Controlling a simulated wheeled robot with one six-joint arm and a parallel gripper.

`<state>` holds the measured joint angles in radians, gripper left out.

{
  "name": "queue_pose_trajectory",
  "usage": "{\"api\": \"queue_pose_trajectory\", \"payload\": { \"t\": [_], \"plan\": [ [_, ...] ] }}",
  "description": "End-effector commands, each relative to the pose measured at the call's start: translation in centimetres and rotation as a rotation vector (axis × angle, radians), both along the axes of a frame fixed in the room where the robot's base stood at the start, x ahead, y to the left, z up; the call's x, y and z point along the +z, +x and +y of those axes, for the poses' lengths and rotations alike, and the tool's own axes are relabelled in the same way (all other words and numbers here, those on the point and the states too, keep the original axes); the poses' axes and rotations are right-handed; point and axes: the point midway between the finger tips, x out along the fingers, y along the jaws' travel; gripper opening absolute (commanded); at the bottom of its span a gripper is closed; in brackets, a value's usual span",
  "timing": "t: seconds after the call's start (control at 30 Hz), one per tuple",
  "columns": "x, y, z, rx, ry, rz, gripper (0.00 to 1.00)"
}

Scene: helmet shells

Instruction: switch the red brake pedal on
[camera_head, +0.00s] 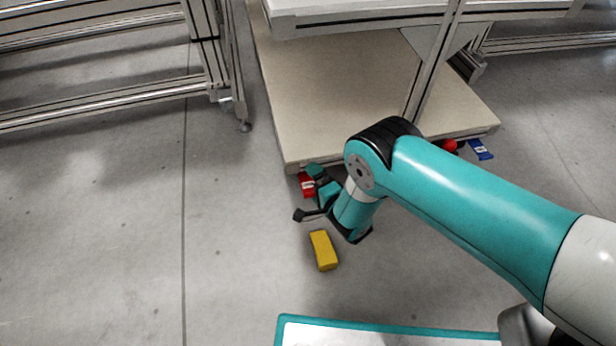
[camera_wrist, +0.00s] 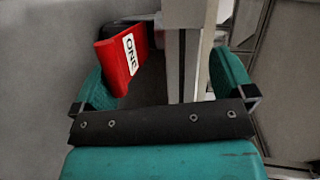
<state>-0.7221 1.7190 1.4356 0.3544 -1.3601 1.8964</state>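The red brake pedal (camera_head: 307,184) sits low at the front left corner of the beige platform in the head view, partly behind my gripper (camera_head: 319,183). In the wrist view the red pedal (camera_wrist: 114,65) shows a white label that appears to read "ONE". My gripper (camera_wrist: 160,70) is open, with its two teal fingers wide apart and nothing held. The pedal shows in the left part of the gap, overlapping the left finger in the picture. I cannot tell whether they touch.
The beige platform (camera_head: 335,75) stands just beyond the gripper, its edge between the fingers in the wrist view. A yellow block (camera_head: 323,250) lies on the floor nearby. A blue pedal (camera_head: 480,149) and a red object (camera_head: 449,146) are at the right.

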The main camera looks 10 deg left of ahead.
Motion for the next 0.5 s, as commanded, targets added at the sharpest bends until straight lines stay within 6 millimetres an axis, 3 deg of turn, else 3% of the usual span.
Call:
{"api": "queue_pose_trajectory", "payload": {
  "t": [0.03,0.23,0.27,0.3,0.5],
  "plan": [
    [10.7,1.0,2.2,0.100,0.204,-0.286,0.82],
    [14.3,1.0,2.4,0.103,0.206,-0.286,0.80],
    [14.7,0.9,2.5,0.105,0.207,-0.287,0.73],
    [15.0,0.8,2.6,0.106,0.208,-0.285,0.41],
    [15.2,0.5,2.7,0.110,0.205,-0.272,0.41]
  ]
}}
